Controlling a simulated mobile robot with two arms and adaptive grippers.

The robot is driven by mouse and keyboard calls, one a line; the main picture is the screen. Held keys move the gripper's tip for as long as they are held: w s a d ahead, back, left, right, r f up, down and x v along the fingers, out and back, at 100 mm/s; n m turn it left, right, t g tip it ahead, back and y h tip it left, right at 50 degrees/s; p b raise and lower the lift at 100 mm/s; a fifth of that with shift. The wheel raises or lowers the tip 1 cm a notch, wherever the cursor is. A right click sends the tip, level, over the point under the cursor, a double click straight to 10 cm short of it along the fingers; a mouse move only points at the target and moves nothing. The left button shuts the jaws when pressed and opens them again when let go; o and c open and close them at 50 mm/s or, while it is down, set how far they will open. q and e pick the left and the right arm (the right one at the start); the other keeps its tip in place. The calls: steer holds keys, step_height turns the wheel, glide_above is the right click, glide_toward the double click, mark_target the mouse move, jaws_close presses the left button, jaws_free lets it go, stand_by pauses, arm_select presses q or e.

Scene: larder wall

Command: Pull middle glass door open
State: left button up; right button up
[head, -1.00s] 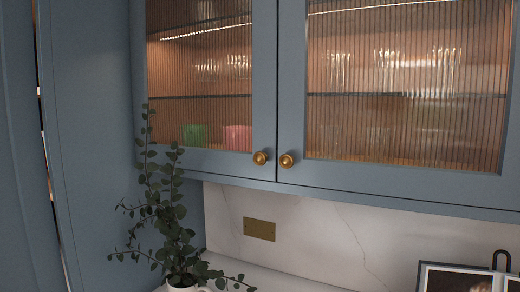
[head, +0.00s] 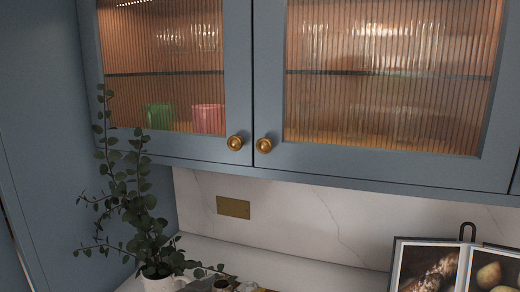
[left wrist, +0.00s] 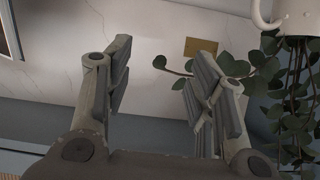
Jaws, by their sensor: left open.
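Two blue-framed doors with ribbed glass show in the head view. The right glass door (head: 390,70) and the left glass door (head: 160,70) are both shut, their frames meeting at a narrow seam. The right door's round brass knob (head: 264,145) sits at its lower left corner. The left door's brass knob (head: 235,143) sits close beside it. A further cabinet edge shows at the far right, so the right door seems the middle one. My left gripper (left wrist: 160,85) is open and empty in the left wrist view, with wall behind it; no knob shows there.
A leafy plant in a white pot (head: 160,282) stands on the counter at left and shows close beside the fingers in the left wrist view. A brass plate (head: 233,207) is on the marble wall. An open book (head: 450,265) stands at lower right.

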arm_select(q)
step_height(320, 180, up, 12)
steer(key=w+d+m+t+h, duration=0.1)
steer(key=w+d+t, duration=0.1)
steer(key=m+t, duration=0.1)
steer(key=t, duration=0.2)
glide_toward(263, 149)
steer(key=shift+h, duration=0.4)
steer(key=p+x, duration=0.2)
steer(key=x, duration=0.1)
steer(key=p+x, duration=0.2)
steer(key=x, duration=0.2)
steer(key=shift+w+a+p, duration=0.15)
steer(key=shift+w+p, duration=0.15)
steer(key=shift+w, duration=0.5)
steer(key=shift+f, duration=0.1)
jaws_close()
